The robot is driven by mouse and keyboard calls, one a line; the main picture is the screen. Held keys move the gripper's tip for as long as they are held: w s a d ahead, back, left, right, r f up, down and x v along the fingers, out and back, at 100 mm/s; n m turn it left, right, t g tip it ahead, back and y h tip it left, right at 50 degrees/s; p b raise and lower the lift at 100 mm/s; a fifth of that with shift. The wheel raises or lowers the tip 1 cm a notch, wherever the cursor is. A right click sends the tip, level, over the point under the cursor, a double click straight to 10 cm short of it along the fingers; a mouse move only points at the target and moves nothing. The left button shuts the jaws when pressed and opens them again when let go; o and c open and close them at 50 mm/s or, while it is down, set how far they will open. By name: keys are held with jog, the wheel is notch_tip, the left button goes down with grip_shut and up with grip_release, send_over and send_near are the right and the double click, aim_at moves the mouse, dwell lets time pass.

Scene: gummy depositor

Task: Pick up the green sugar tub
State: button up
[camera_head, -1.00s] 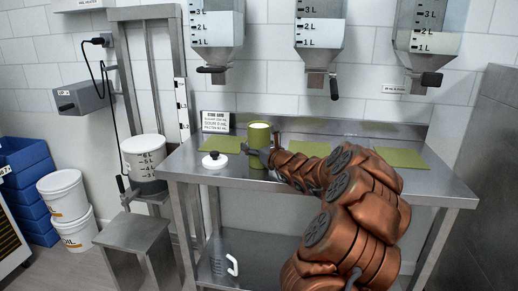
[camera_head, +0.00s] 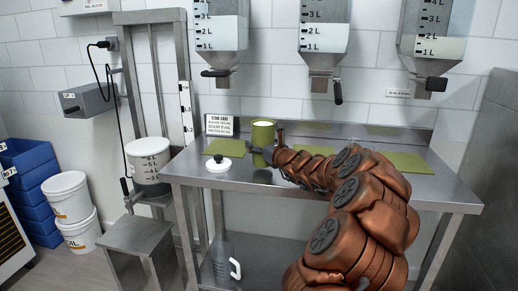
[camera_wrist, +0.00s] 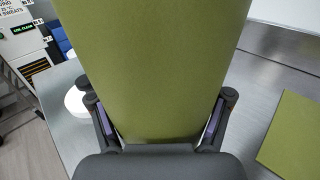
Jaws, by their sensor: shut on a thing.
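The green sugar tub (camera_head: 263,136) is an upright olive-green cylinder with a pale top, above the left part of the steel table. It fills the middle of the wrist view (camera_wrist: 152,65). My gripper (camera_head: 266,151) reaches it from the right and is shut on it. In the wrist view the two fingers of my gripper (camera_wrist: 163,122) press on either side of the tub. Whether the tub's base touches the table is hard to tell.
A white lid with a black knob (camera_head: 218,163) lies left of the tub. Green mats (camera_head: 221,147) lie on the steel table (camera_head: 195,168). Hoppers with valves (camera_head: 323,62) hang above. A measuring bucket (camera_head: 148,160) stands on a lift at left. A jug (camera_head: 226,262) is on the lower shelf.

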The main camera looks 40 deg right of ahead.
jog(key=shift+r, duration=0.8)
jog(key=shift+s+a, duration=0.35)
jog(key=shift+s, duration=0.2)
jog(key=s+a+r+b, duration=0.1)
jog(key=s+a+b, duration=0.3)
jog(key=s+a, duration=0.6)
jog(key=shift+s+r, duration=0.15)
jog(key=shift+s, duration=0.25)
